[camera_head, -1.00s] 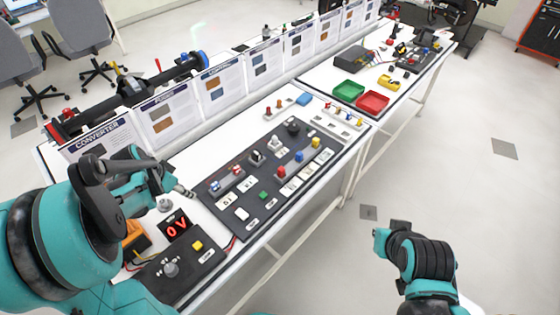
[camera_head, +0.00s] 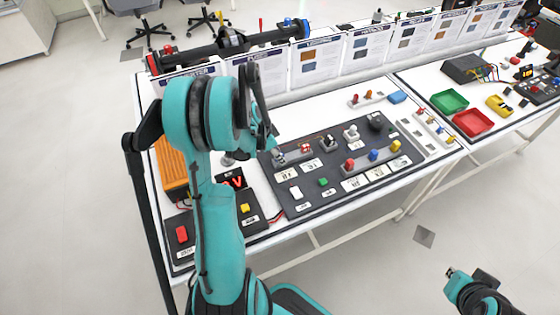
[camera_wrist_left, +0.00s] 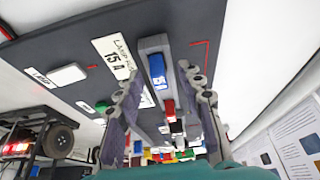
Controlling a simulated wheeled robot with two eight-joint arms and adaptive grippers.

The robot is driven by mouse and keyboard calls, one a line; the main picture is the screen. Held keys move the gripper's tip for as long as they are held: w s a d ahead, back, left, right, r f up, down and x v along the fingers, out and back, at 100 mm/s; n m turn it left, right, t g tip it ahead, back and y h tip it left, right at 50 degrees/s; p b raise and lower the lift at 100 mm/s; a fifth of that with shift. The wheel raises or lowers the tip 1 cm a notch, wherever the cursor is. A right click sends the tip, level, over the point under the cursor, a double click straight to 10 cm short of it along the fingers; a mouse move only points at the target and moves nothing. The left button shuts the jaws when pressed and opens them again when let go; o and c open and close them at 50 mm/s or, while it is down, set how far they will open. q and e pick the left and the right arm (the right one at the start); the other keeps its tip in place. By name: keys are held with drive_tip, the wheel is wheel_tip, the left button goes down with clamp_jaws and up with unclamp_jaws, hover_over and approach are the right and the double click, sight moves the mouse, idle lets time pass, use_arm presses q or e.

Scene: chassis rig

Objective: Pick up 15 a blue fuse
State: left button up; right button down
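In the left wrist view a blue fuse (camera_wrist_left: 157,70) sits in a grey holder (camera_wrist_left: 155,45) on the dark panel, beside a white label reading 15 A (camera_wrist_left: 115,57). A red piece (camera_wrist_left: 170,110) is farther along the same holder. My left gripper (camera_wrist_left: 158,80) is open, one finger on each side of the holder, with nothing held. In the head view my left gripper (camera_head: 275,147) is over the left end of that holder and largely hides the blue fuse. My right gripper (camera_head: 452,273) is off the table at the lower right; its fingers are too small to judge.
The dark panel (camera_head: 332,197) also carries red (camera_head: 349,164), blue (camera_head: 373,154) and yellow (camera_head: 395,146) pieces, and a black knob (camera_head: 375,121). Upright information boards (camera_head: 320,62) line the back. Green (camera_head: 449,102) and red (camera_head: 473,122) trays stand on the farther table.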

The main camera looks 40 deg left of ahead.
use_arm(q)
drive_tip(key=shift+r, duration=0.1)
clamp_jaws()
